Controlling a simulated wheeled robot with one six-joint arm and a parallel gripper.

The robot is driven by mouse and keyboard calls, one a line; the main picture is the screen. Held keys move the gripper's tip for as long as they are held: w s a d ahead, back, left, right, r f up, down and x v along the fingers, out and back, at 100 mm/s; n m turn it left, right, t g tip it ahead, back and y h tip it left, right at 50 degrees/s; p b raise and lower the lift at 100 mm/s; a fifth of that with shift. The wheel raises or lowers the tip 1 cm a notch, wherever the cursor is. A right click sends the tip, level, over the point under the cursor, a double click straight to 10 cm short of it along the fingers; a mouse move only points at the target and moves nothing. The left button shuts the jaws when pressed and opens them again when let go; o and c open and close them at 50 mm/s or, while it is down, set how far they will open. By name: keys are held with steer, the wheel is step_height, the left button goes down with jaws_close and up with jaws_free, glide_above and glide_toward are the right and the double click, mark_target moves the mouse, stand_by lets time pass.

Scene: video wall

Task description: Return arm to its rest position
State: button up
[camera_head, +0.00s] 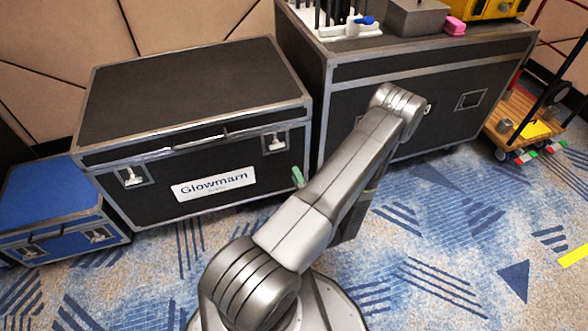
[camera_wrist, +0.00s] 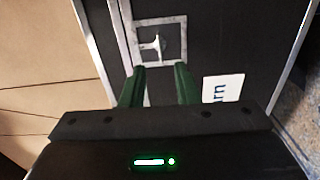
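My gripper (camera_wrist: 160,72) shows in the wrist view as two green fingers with a clear gap between them. It is open and nothing is between the fingers. Ahead of the fingertips is a metal latch (camera_wrist: 152,43) on a black case; whether they touch it, I cannot tell. In the head view my grey arm reaches up and forward from its base, bent at the elbow. A bit of a green finger (camera_head: 298,177) shows left of the arm, in front of the cases. The rest of the gripper is hidden behind the arm.
A black case labelled "Glowmarn" (camera_head: 190,92) stands left of my arm. A blue case (camera_head: 48,197) is at far left. A taller black case (camera_head: 440,65) behind the arm bears a white rack (camera_head: 345,30) and a pink block (camera_head: 455,26). A wooden trolley (camera_head: 520,112) stands right.

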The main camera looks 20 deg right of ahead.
steer(key=shift+s, duration=0.2)
steer(key=w+b, duration=0.2)
steer(key=w, duration=1.2)
steer(key=shift+a+b, duration=0.2)
steer(key=shift+b, duration=0.1)
steer(key=shift+s, duration=0.1)
